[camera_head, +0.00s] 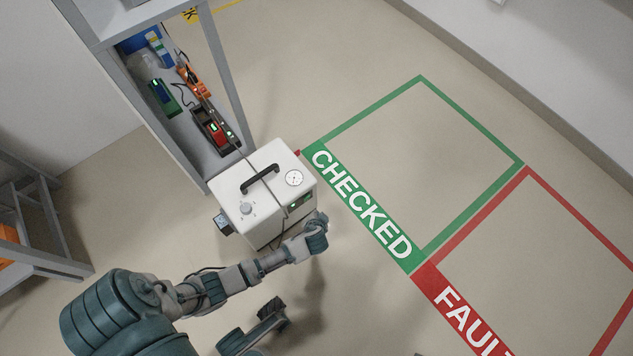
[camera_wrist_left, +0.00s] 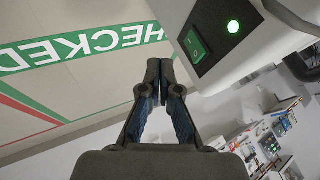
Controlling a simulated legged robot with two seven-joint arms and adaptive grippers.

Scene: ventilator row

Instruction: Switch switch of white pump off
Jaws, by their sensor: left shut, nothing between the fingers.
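The white pump (camera_head: 238,207) is a box with a black top handle, a round gauge and a knob; it stands on the floor beside the shelf. Its green rocker switch (camera_wrist_left: 195,43) sits in a black panel in the left wrist view, beside a lit green lamp (camera_wrist_left: 233,26). In the head view the switch panel (camera_head: 300,200) shows small on the pump's side. My left gripper (camera_wrist_left: 160,72) is shut and empty, its fingertips apart from the switch, below and left of it in the wrist view. In the head view it (camera_head: 319,222) is close to the pump's panel side.
A grey shelf (camera_head: 207,180) with several devices, including a red one (camera_head: 216,132), stands behind the pump. A green CHECKED floor area (camera_head: 365,207) and a red-edged one (camera_head: 430,270) lie to the right, both empty where visible.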

